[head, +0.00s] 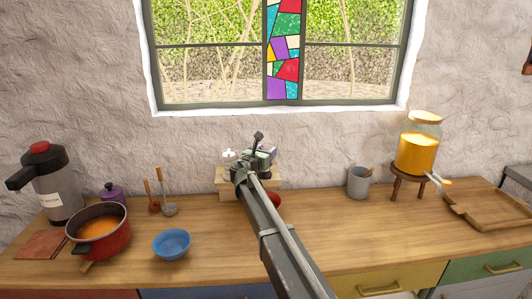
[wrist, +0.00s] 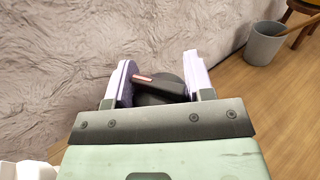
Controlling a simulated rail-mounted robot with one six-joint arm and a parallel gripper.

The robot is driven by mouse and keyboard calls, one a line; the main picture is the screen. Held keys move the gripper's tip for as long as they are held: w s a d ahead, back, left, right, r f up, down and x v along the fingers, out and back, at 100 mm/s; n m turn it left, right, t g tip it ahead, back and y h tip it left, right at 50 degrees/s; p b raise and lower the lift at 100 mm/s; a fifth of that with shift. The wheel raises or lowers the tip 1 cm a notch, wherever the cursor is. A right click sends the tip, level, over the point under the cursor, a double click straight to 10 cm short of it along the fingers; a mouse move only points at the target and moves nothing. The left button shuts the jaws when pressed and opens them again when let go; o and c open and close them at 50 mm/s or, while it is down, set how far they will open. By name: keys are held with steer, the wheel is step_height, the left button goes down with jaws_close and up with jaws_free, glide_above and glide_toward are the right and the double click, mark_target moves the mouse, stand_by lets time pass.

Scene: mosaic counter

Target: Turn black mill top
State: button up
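A black mill top (wrist: 160,97) shows in the wrist view as a dark rounded cap with a bar across it that has a copper-coloured strip. My gripper (wrist: 160,77) has its two pale lilac fingers on either side of this top, set well apart. The bar spans most of the gap between them. I cannot tell whether the fingers press on the top or stand just clear of it. The mill's body is hidden below the gripper. In the head view my gripper (head: 258,158) is over the middle of the counter, and the mill cannot be made out clearly there.
A low wooden stand (head: 229,184) with small white items (head: 229,156) is beside my gripper. A grey cup (head: 358,183) and a glass dispenser (head: 417,152) stand right. A blue bowl (head: 171,244) and red pot (head: 98,232) are left. The front right counter is clear.

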steer(key=o, duration=0.4)
steer(key=v, duration=1.1)
